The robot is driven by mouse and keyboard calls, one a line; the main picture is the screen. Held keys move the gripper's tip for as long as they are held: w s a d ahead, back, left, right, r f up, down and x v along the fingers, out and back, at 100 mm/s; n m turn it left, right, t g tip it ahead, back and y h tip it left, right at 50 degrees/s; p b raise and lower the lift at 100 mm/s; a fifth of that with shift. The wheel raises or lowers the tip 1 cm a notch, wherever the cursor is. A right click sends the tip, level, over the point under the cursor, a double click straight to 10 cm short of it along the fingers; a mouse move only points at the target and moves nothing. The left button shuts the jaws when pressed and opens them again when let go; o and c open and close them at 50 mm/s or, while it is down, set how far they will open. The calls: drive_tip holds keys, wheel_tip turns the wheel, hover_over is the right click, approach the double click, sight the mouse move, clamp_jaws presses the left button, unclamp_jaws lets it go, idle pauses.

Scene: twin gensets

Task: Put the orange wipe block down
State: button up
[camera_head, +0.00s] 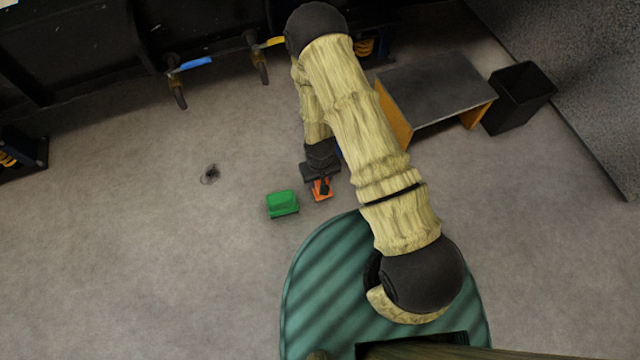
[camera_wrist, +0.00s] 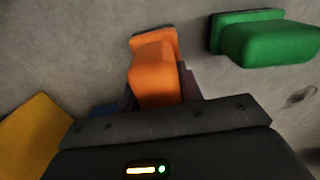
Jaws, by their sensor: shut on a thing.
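The orange wipe block (camera_head: 321,190) is at my gripper (camera_head: 321,183), low over the grey floor, just right of a green block. In the wrist view the orange block (camera_wrist: 154,72) sits between the two dark fingers of my gripper (camera_wrist: 160,88), which is shut on it. Its wider end points away from the gripper. I cannot tell whether it touches the floor. The fingers partly hide its near end.
The green block (camera_head: 282,203) lies on the floor close by; it also shows in the wrist view (camera_wrist: 268,40). A dark-topped bench (camera_head: 437,88) with orange sides and a black bin (camera_head: 519,97) stand right. A dark stain (camera_head: 210,174) marks open floor left.

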drive_tip(key=shift+f+b, duration=1.1)
drive_tip(key=shift+f, duration=0.7)
drive_tip(key=shift+f, duration=0.1)
drive_tip(key=o, duration=1.1)
wheel_tip(320, 180, up, 12)
drive_tip(key=p, duration=0.8)
drive_tip(key=shift+r, duration=0.2)
